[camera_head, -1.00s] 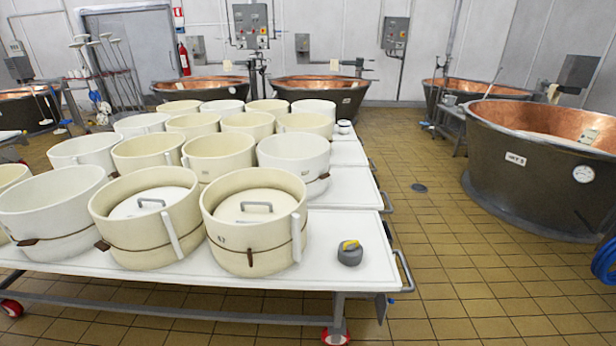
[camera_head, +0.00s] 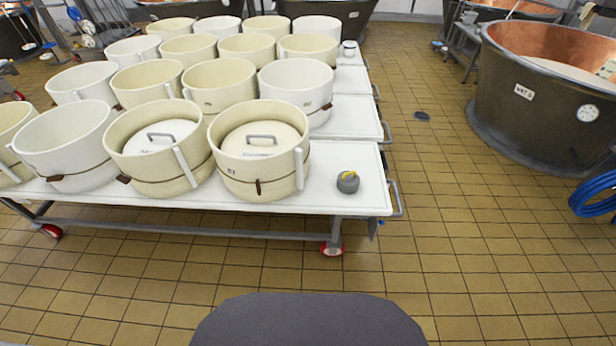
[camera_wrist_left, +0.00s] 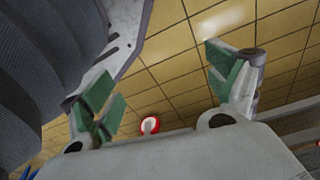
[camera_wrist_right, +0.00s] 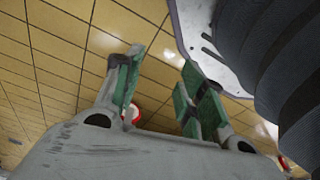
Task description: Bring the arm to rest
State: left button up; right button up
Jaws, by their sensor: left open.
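Neither of my arms shows in the head view. My left gripper (camera_wrist_left: 167,82) shows in the left wrist view, its green-padded fingers wide apart with only tiled floor between them. My right gripper (camera_wrist_right: 158,85) shows in the right wrist view, its green-padded fingers apart by a smaller gap and holding nothing. Both appear to hang low beside my own body, whose dark ribbed part shows close to each. On the white table (camera_head: 340,202) ahead, a small grey object with a yellow top (camera_head: 348,182) stands apart from both grippers.
Several cream and white round moulds (camera_head: 260,150) crowd the table, which has red-wheeled castors (camera_head: 332,249). A large copper-lined vat (camera_head: 535,105) stands at right, with a blue coiled hose (camera_head: 594,197) near it. The tiled floor (camera_head: 480,270) between me and the table is clear.

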pick_arm(q)
jog(key=s+a+r+p, duration=0.1)
jog(key=s+a+p, duration=0.1)
jog(key=s+p, duration=0.4)
jog(key=s+a+r+g+p, duration=0.1)
jog(key=s+a+r+p, duration=0.1)
jog(key=s+p, duration=0.4)
jog(key=s+a, duration=0.1)
jog(key=s, duration=0.2)
jog(key=shift+y+p, duration=0.3)
jog(key=shift+p, duration=0.1)
pick_arm(e)
jog(key=s+d+r, duration=0.1)
jog(key=s+d, duration=0.1)
jog(key=s, duration=0.5)
jog(key=s+d+r+g, duration=0.1)
jog(key=s+d+r, duration=0.1)
jog(key=s, duration=0.6)
jog(key=shift+d+h, duration=0.3)
jog(key=shift+d, duration=0.2)
pick_arm(q)
jog(key=shift+w, duration=0.1)
